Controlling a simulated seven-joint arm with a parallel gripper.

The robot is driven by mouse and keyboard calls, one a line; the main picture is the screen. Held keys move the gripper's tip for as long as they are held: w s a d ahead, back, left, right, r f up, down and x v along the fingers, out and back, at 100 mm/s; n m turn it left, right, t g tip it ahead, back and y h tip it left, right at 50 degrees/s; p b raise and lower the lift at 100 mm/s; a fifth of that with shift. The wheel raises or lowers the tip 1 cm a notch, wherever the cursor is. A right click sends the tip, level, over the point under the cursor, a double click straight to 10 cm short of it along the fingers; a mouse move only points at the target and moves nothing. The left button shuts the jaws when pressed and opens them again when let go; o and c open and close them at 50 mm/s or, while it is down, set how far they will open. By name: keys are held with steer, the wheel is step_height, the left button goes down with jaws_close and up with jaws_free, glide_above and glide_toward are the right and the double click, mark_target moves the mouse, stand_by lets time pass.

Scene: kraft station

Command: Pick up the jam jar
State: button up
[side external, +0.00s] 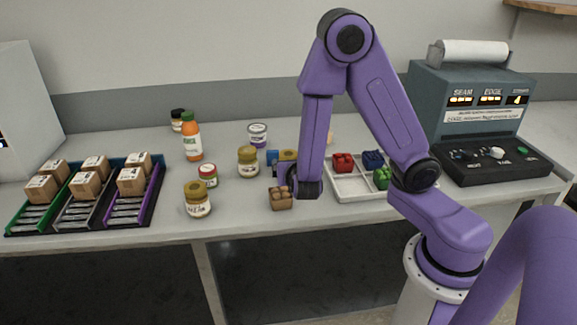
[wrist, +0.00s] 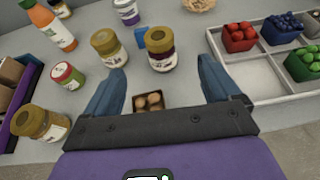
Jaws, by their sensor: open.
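A jar with a gold lid and dark purple contents, which looks like the jam jar (wrist: 161,50), stands upright on the counter in the wrist view, ahead of and between my fingertips. In the side view only part of this jar (side external: 288,155) shows beside my arm. My gripper (wrist: 160,66) is open and empty, with its two blue fingers spread either side of the line to the jar. In the side view my gripper (side external: 284,171) is low over the counter, and its fingers are partly hidden.
A small box of brown round items (wrist: 148,101) lies between my fingers, near the palm. A gold-lidded jar (wrist: 108,47) and a blue block (wrist: 141,37) are close to the jam jar. A divided white tray (wrist: 262,75) of produce boxes is at right.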

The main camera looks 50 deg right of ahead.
mark_target(290, 156)
steer(key=x, duration=1)
steer(key=shift+w+d+f, duration=0.15)
steer(key=shift+d+f, duration=0.1)
steer(key=shift+f, duration=0.05)
steer(key=shift+f+x, duration=0.1)
steer(key=shift+x, duration=1.45)
steer(key=shift+f+x, duration=0.15)
steer(key=shift+x, duration=1.45)
steer(key=shift+a, duration=0.2)
steer(key=c, duration=1.4)
steer(key=shift+o, duration=0.2)
steer(key=shift+r, duration=0.2)
